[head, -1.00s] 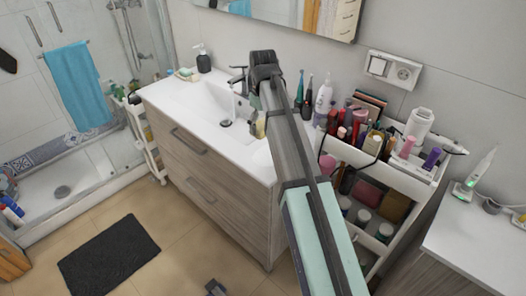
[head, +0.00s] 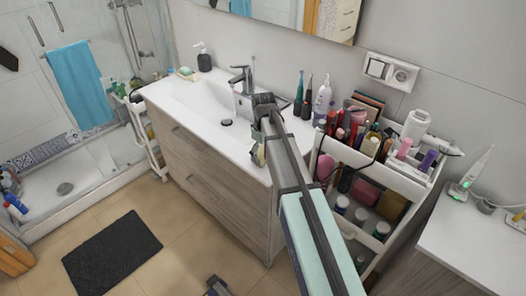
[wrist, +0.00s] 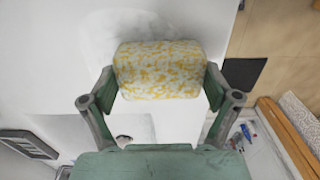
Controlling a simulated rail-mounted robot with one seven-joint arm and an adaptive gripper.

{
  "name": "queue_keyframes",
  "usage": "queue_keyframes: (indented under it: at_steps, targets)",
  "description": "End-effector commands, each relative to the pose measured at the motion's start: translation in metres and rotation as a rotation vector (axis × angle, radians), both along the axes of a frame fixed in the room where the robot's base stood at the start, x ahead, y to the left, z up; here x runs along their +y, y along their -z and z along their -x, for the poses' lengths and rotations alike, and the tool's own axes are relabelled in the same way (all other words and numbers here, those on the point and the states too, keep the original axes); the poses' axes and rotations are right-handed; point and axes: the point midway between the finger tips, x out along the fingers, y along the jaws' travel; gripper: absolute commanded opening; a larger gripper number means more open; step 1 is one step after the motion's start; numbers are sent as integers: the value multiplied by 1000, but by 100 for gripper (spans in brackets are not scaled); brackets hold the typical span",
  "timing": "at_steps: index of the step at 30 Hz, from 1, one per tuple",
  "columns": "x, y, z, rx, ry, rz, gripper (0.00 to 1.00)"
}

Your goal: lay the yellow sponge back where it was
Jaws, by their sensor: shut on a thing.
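The yellow sponge (wrist: 158,70), white with yellow patches, sits between the two fingers of my gripper (wrist: 162,86) in the wrist view. My gripper is shut on it from both sides. In the head view my gripper (head: 258,152) is over the front right part of the white washbasin counter (head: 185,96). My arm partly covers it there, and the sponge is hard to make out. I cannot tell whether the sponge touches the counter.
A faucet (head: 243,78) stands behind the basin. Toothbrushes and a white bottle (head: 322,98) stand at the counter's back right. A cosmetics cart (head: 400,182) full of items is right of the counter. A soap dish (head: 188,74) is at the left back.

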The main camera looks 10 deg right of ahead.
Motion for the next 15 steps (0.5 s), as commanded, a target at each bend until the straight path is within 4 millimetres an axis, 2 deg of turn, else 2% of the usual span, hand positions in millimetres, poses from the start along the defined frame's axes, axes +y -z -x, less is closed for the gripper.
queue_keyframes:
  at_steps: [11, 12, 15]
  targets:
    - [0, 4, 0, -1, 0, -1, 55]
    - [0, 3, 0, -1, 0, 0, 100]
    - [0, 3, 0, -1, 0, 0, 100]
